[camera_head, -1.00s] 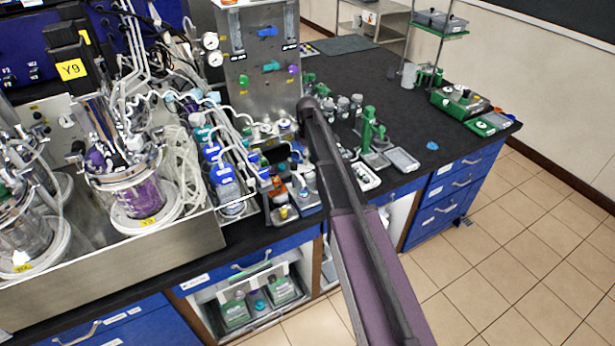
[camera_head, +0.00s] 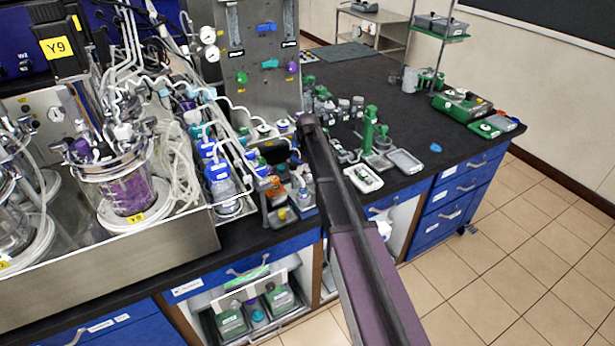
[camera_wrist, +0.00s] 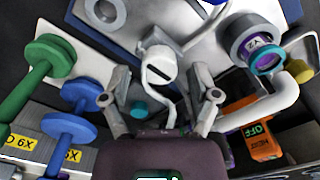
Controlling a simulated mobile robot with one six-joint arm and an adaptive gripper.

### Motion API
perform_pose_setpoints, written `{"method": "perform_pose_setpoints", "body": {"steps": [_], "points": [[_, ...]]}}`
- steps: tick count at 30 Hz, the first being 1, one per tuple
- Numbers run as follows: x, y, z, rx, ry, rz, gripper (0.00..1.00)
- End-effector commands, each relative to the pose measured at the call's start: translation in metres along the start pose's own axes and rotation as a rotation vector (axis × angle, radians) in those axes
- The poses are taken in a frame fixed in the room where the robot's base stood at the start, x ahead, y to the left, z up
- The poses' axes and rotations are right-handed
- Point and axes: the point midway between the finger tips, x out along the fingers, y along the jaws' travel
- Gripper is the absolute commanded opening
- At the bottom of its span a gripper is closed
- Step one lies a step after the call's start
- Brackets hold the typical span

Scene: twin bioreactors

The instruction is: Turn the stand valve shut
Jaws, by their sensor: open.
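In the wrist view, a white round fitting with a dark slot across its face (camera_wrist: 161,68) lies just beyond and between the fingertips of my gripper (camera_wrist: 164,94). It looks like a valve body, but I cannot tell for sure that it is the stand valve. My gripper is open, with one grey finger on each side and nothing held. A gap to the fitting seems to remain; contact is not clear. In the head view my arm reaches over the bench beside the metal panel (camera_head: 262,95), and my gripper is hidden behind the arm.
In the wrist view, green (camera_wrist: 48,55) and blue (camera_wrist: 70,130) knobs stand at left. A white curved pipe (camera_wrist: 262,112) and an orange device (camera_wrist: 258,130) are at right. In the head view, a glass vessel (camera_head: 130,190) stands left; the bench's right part (camera_head: 380,85) has free room.

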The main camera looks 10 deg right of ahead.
Motion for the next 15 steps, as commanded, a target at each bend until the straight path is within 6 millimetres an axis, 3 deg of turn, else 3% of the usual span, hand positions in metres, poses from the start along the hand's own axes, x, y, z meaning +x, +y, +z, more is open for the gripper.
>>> {"method": "perform_pose_setpoints", "body": {"steps": [14,15], "points": [[0.0042,0.0,-0.0001,0.0,0.0,0.0,0.79],[0.0042,0.0,-0.0001,0.0,0.0,0.0,0.7]]}}
